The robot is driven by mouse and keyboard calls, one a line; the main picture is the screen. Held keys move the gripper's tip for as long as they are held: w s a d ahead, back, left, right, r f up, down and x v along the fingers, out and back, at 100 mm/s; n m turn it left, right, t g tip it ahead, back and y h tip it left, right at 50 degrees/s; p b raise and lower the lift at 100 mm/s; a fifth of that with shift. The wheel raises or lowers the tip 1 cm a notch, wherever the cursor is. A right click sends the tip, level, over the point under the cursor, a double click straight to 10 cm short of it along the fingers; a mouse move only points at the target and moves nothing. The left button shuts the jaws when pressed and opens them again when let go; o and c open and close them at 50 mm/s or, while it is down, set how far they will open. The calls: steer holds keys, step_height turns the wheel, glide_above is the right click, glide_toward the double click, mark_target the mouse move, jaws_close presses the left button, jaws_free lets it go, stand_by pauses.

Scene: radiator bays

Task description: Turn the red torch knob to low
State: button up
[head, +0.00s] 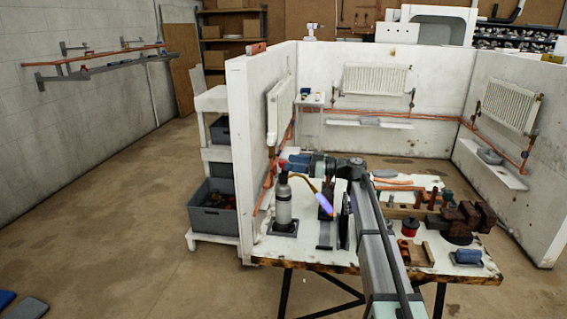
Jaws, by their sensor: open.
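The torch is a grey gas cylinder (284,207) standing upright on a dark base on the left part of the workbench. A thin brassy tube runs from its top down to the right and ends in a blue-violet flame (328,198). A small red part, which looks like the torch knob (281,164), shows at the top of the cylinder. My gripper (287,165) is at the torch top, beside the red knob, pointing left. It is open. The fingers are small and partly hidden, so I cannot tell contact or the knob's setting.
The workbench (300,255) also carries a dark red-brown vise (465,218), a red spool (410,227), a blue item (467,257) and copper pipes. White partition walls with radiators (375,79) stand behind it. A shelf with grey bins (212,208) stands left.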

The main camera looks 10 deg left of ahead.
mark_target(283, 161)
steer(key=shift+w+a, duration=0.15)
steer(key=shift+a, duration=1.85)
steer(key=shift+c, duration=0.4)
steer(key=c, duration=0.9)
steer(key=shift+o, duration=0.2)
